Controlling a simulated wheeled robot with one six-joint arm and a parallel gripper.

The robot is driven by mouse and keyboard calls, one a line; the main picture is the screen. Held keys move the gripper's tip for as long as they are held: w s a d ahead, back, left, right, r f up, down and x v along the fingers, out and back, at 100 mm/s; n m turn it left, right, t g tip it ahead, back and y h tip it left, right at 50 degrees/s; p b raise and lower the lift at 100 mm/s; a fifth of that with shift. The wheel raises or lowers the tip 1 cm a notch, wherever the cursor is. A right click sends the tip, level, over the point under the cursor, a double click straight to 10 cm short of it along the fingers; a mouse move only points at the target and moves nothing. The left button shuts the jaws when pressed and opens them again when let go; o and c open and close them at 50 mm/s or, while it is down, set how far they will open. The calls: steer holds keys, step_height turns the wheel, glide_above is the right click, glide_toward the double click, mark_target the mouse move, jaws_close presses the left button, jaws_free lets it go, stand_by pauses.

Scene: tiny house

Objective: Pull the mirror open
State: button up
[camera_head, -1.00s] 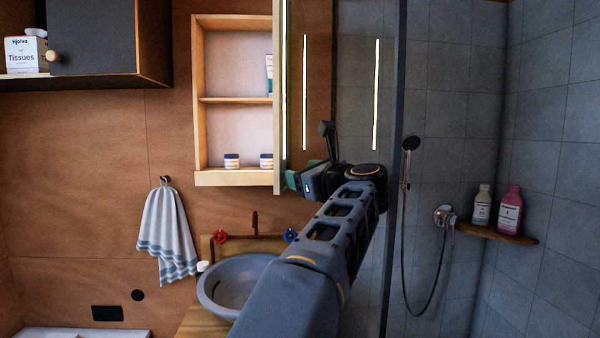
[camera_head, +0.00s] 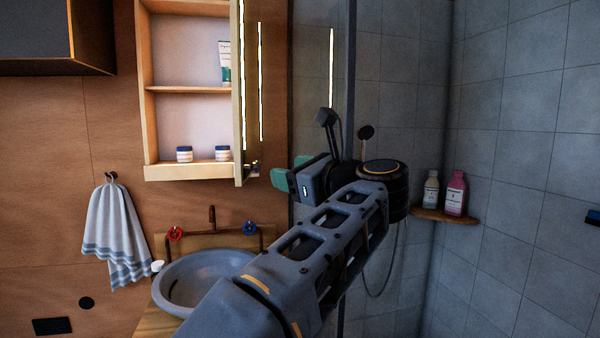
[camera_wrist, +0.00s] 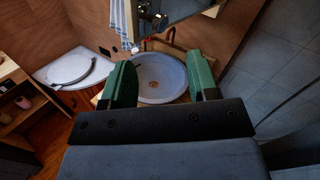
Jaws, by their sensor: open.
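The mirror door (camera_head: 240,95) of the wall cabinet (camera_head: 148,172) is swung out from the cabinet and seen nearly edge-on, with lit strips beside it in the head view. The cabinet's shelves are exposed. My gripper (camera_head: 291,176) is to the right of the door's lower edge, apart from it. In the wrist view my gripper (camera_wrist: 163,85) has its two green fingers spread wide with nothing between them. A small dark fitting shows at the door's lower edge in the wrist view (camera_wrist: 150,15).
Below are a round grey basin (camera_head: 205,278) and a tap with red and blue handles. A towel (camera_head: 115,235) hangs at left. A glass shower edge (camera_head: 350,70) stands close behind my arm. Bottles stand on a corner shelf (camera_head: 445,215). A toilet (camera_wrist: 75,70) shows in the wrist view.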

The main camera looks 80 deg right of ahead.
steer(key=shift+v, duration=1.35)
steer(key=shift+w, duration=0.15)
steer(key=w+a+f+n+g+y+p, duration=0.1)
steer(key=w+f+n+y+p, duration=0.2)
steer(key=w, duration=0.5)
steer(key=w+a+f+n+g+y, duration=0.1)
steer(key=w+f+n+y, duration=0.3)
steer(key=w, duration=0.3)
steer(key=w+a+f+n+g+y+p, duration=0.2)
steer(key=w+a+f+n+g+y, duration=0.1)
steer(key=w+a+f+n, duration=0.6)
steer(key=a+f+n+g+p, duration=0.2)
steer(key=a+f+n, duration=0.5)
steer(key=a+n, duration=0.4)
steer(key=a+f+n+g+p, duration=0.3)
steer(key=a+f+n, duration=0.4)
steer(key=a+n, duration=0.4)
steer(key=shift+w+n+g+h, duration=0.25)
steer(key=shift+n+g+h, duration=0.15)
steer(key=shift+n+g, duration=0.4)
steer(key=shift+c, duration=0.2)
